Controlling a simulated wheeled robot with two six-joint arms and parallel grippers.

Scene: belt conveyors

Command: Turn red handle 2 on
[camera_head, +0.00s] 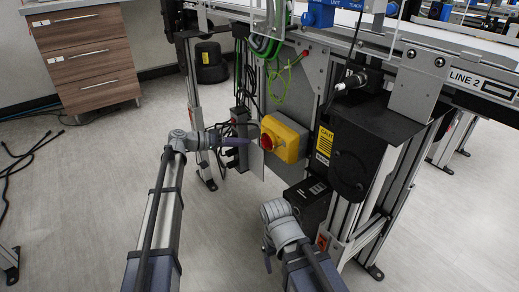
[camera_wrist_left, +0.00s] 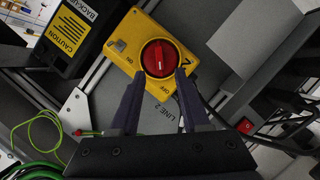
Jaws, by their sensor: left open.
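The red handle (camera_head: 267,141) is a round knob with a raised bar on a yellow switch box (camera_head: 290,137), fixed to the conveyor's frame. In the left wrist view the red handle (camera_wrist_left: 158,58) has its bar roughly upright in the picture. ON is printed on the yellow box (camera_wrist_left: 122,46) to its left and OFF below it. My left gripper (camera_head: 244,143) faces the handle. In the left wrist view its open fingers (camera_wrist_left: 157,76) are on either side of the handle's lower part; contact cannot be told. My right arm shows at bottom centre, but its gripper is not visible.
A black motor housing (camera_head: 350,162) with a caution label stands right of the box. Green cables (camera_head: 270,45) hang above it. A metal frame post (camera_head: 193,85) stands left of the box. A wooden drawer unit (camera_head: 85,58) is at the back left.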

